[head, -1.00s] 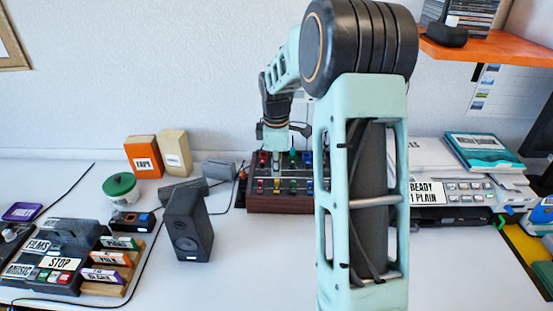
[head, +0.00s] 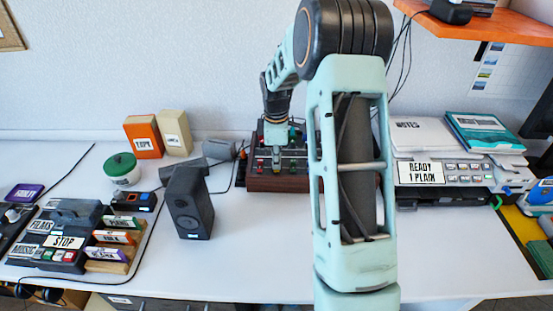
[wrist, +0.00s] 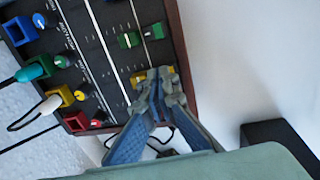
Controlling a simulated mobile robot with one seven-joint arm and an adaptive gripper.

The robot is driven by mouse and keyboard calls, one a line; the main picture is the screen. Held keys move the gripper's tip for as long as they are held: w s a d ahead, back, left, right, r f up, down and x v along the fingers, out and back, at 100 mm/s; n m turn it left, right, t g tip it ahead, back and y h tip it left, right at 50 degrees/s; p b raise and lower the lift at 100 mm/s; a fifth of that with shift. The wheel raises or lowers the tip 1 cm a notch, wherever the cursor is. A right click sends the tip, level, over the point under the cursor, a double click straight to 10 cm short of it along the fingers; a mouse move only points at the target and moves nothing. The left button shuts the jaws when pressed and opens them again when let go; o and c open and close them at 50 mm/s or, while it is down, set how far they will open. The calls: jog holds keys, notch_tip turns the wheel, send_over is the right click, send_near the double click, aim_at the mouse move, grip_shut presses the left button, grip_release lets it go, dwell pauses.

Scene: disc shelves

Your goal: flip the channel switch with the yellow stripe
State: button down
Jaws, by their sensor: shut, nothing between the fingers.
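The channel switches sit on a dark mixer with a wooden edge (wrist: 180,45), which also shows in the head view (head: 278,184). In the wrist view a small yellow piece (wrist: 138,78) lies beside my fingertips, and another yellow piece (wrist: 169,70) shows just past them. Green pieces (wrist: 128,40) sit further along the panel. My gripper (wrist: 160,80) is shut and empty, with its tips at or very close to the yellow pieces. I cannot tell whether they touch. The fingers hide part of the panel there. In the head view my gripper (head: 276,148) is over the mixer.
Coloured plugs and knobs, such as a yellow knob (wrist: 80,95) and a white plug (wrist: 50,104), stand along one side of the panel. A black speaker (head: 188,203) stands left of the mixer, and a printer-like machine (head: 445,172) stands right.

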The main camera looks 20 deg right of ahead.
jog(key=shift+w+d+g+p, duration=0.15)
jog(key=shift+g+p, duration=0.25)
jog(key=shift+p, duration=0.25)
jog(key=shift+f, duration=0.2)
jog(key=shift+b, duration=0.3)
jog(key=shift+s+a, duration=0.45)
jog(key=shift+s, duration=0.4)
jog(key=shift+r+p, duration=0.4)
jog(key=shift+r, duration=0.2)
notch_tip(320, 180, up, 13)
jog(key=s+p, duration=0.1)
jog(key=p, duration=0.1)
jog(key=shift+s+a, duration=0.35)
jog(key=shift+f, duration=0.1)
